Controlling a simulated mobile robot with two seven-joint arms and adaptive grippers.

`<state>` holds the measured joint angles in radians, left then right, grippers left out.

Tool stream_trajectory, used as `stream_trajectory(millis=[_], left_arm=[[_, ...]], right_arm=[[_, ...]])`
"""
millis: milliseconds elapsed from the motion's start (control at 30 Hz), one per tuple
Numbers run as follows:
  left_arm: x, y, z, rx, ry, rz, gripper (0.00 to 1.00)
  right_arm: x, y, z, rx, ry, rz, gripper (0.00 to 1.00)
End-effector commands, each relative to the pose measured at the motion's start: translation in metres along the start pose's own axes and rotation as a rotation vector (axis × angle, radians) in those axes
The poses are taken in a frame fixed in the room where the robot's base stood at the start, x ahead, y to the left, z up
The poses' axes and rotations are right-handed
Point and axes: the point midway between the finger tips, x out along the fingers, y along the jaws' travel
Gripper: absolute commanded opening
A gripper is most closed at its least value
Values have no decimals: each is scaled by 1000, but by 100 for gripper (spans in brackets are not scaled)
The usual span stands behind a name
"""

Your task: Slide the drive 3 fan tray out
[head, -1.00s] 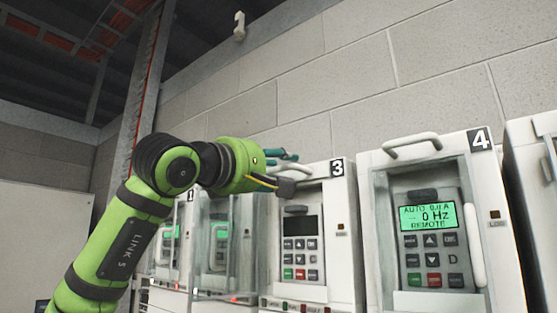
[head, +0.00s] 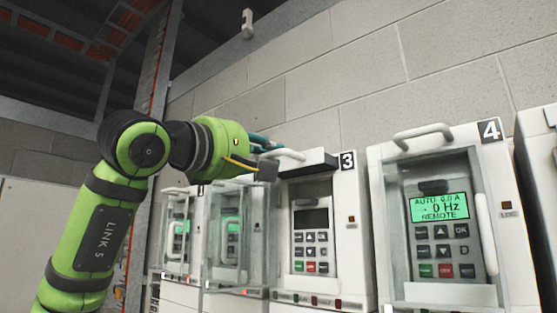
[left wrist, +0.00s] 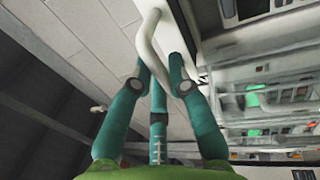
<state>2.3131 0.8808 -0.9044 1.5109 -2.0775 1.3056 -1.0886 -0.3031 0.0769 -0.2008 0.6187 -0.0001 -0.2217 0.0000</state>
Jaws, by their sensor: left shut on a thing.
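Drive 3 (head: 347,200) is a white cabinet with a dark display and a keypad. At its top, the fan tray (head: 312,163) shows as a dark slab under a white handle (head: 288,154), standing forward of the cabinet. My left gripper (head: 266,147) is at the left of this handle. In the left wrist view, its teal fingers (left wrist: 160,72) are closed around the curved white handle (left wrist: 150,38). The gripper partly hides the tray's left side. The right gripper is not in view.
Drive 4 (head: 497,170) stands to the right, with a lit green display and its own top handle (head: 424,132). A clear door (head: 238,235) stands out left of drive 3's keypad. A block wall (head: 340,70) is behind.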

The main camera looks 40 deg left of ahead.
Motion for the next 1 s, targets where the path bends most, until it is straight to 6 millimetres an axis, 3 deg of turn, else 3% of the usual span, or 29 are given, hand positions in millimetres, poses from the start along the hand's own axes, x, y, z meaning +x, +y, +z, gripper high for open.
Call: stream_trajectory(millis=[233, 267, 300, 700, 867, 1000], left_arm=[[0, 1, 0, 0, -1, 2, 0], [0, 1, 0, 0, -1, 2, 30], [0, 1, 0, 0, -1, 2, 43], [-4, 1, 0, 0, -1, 3, 43], [-28, 2, 0, 1, -1, 7, 43], [-59, 2, 0, 1, 0, 7, 43]], right_arm=[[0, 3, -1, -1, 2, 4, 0], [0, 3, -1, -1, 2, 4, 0], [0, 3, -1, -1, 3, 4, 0], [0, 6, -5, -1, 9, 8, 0], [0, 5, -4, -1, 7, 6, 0], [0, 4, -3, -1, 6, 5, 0]])
